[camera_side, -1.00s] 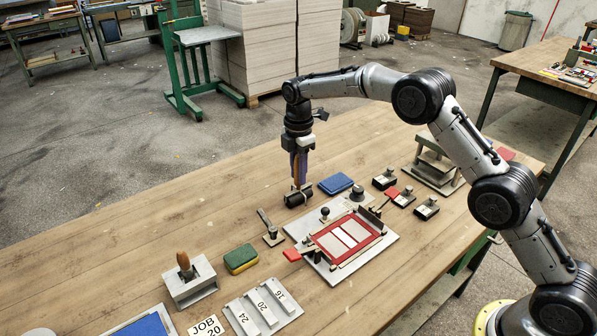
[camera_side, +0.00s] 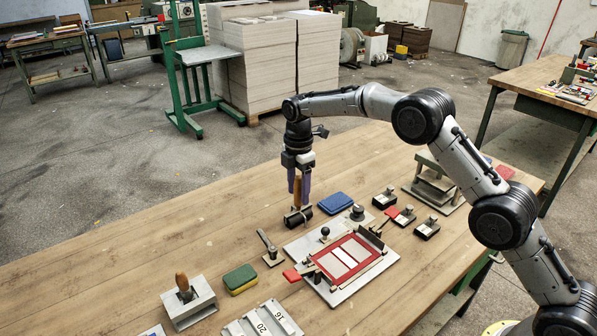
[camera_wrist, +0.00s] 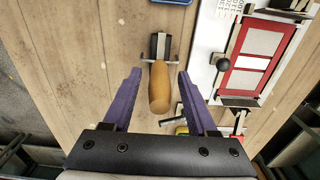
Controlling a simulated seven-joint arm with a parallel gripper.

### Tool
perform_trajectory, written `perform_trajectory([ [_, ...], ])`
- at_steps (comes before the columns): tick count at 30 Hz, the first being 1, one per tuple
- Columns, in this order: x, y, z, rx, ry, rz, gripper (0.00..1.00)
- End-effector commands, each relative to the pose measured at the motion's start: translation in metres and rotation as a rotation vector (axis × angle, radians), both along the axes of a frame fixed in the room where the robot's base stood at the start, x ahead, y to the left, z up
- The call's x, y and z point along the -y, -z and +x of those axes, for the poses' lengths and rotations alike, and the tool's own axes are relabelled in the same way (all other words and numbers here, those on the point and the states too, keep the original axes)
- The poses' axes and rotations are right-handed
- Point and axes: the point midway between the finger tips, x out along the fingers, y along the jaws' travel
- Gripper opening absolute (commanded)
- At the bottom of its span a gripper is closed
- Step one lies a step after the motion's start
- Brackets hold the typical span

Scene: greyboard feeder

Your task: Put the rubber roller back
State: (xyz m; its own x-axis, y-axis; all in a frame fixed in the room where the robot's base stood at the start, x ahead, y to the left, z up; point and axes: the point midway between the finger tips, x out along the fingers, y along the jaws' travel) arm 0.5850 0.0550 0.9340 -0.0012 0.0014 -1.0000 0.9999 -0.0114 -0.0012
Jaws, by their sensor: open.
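The rubber roller (camera_side: 299,217) is at the table's middle, behind the printing plate. It has a black cylinder and a wooden handle, which stands up towards my gripper (camera_side: 298,202). In the wrist view the roller's handle (camera_wrist: 160,92) lies between the two purple fingers of my gripper (camera_wrist: 159,74). The fingers are spread, with a gap on each side of the handle. A metal crosspiece shows beside the black cylinder. I cannot tell whether the roller rests on a holder or on the bare table.
A plate with a red frame (camera_side: 346,258) stands close in front, with a blue pad (camera_side: 335,203) to the right. A small brush-like tool (camera_side: 269,247), a green-yellow sponge (camera_side: 240,279) and a metal block (camera_side: 187,302) are nearer. Table left of the roller is clear.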

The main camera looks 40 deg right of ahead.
Motion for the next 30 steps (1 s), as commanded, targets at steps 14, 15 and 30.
perform_trajectory([
  [14,0.0,-0.092,0.001,0.005,0.0,0.0,0.58],
  [15,0.0,-0.097,0.001,0.004,0.0,0.0,0.58],
  [30,0.002,-0.122,-0.004,0.011,0.023,0.001,0.58],
])
